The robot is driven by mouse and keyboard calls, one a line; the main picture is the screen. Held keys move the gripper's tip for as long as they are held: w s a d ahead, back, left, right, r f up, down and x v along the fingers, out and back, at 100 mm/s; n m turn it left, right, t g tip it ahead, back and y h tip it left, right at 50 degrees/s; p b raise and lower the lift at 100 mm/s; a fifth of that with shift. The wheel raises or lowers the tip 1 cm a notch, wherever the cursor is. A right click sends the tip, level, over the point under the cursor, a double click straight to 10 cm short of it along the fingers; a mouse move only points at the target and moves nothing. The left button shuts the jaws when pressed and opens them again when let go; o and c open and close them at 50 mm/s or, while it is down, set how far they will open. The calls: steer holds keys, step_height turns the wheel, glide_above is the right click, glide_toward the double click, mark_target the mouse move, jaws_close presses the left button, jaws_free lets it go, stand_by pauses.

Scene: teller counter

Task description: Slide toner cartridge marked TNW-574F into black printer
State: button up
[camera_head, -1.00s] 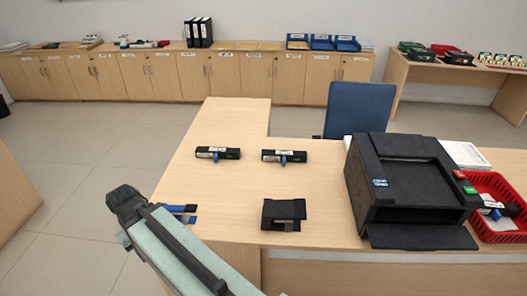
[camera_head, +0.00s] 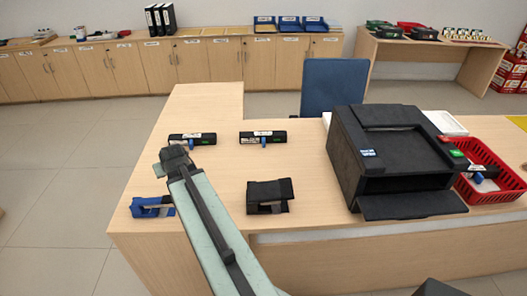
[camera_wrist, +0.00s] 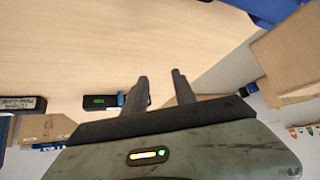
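The black printer (camera_head: 392,145) stands on the right of the counter, its front tray (camera_head: 412,205) folded down. Two black toner cartridges with white labels, blue tabs and green patches lie apart on the counter: a left one (camera_head: 208,137) and a right one (camera_head: 263,137). Their markings are too small to read here. My gripper (camera_head: 175,160) is just in front of the left cartridge, covering part of its front. In the wrist view my gripper (camera_wrist: 161,76) has its fingers apart with nothing between them. The left cartridge (camera_wrist: 97,102) shows beyond one finger, partly hidden.
A red basket (camera_head: 487,153) right of the printer holds another dark cartridge (camera_head: 482,174). A blue holder (camera_head: 152,209) and a black holder (camera_head: 268,196) lie near the front edge. A blue chair (camera_head: 334,86) stands behind the counter. Bare counter lies between the cartridges and the printer.

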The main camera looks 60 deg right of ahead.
mark_target(264, 142)
steer(key=s+d+m+h+b, duration=0.1)
steer(key=s+d, duration=0.1)
steer(key=d, duration=0.4)
steer(key=s+d+f+m+h+b, duration=0.1)
steer(key=s+d, duration=0.2)
steer(key=d, duration=0.3)
steer(key=s+d+f+m+h+b, duration=0.1)
steer(key=s+d, duration=0.2)
steer(key=d, duration=0.3)
steer(key=shift+s+d+f, duration=0.2)
steer(key=shift+s+d, duration=0.05)
steer(key=shift+d, duration=0.1)
steer(key=s+d+m+h+b, duration=0.1)
steer(key=s+d, duration=0.3)
steer(key=d, duration=0.1)
steer(key=s+d+m+h+b, duration=0.1)
steer(key=s+d, duration=0.3)
steer(key=d, duration=0.1)
steer(key=s+d+r+m+h+b, duration=0.1)
steer(key=s+d+h, duration=0.1)
steer(key=s+d, duration=0.2)
steer(key=shift+s+d+g, duration=0.3)
steer(key=shift+s+d, duration=0.1)
steer(key=shift+s, duration=0.2)
steer(key=b+x, duration=0.5)
steer(key=x, duration=0.5)
steer(key=shift+w, duration=0.1)
steer(key=shift+a, duration=0.1)
jaws_close()
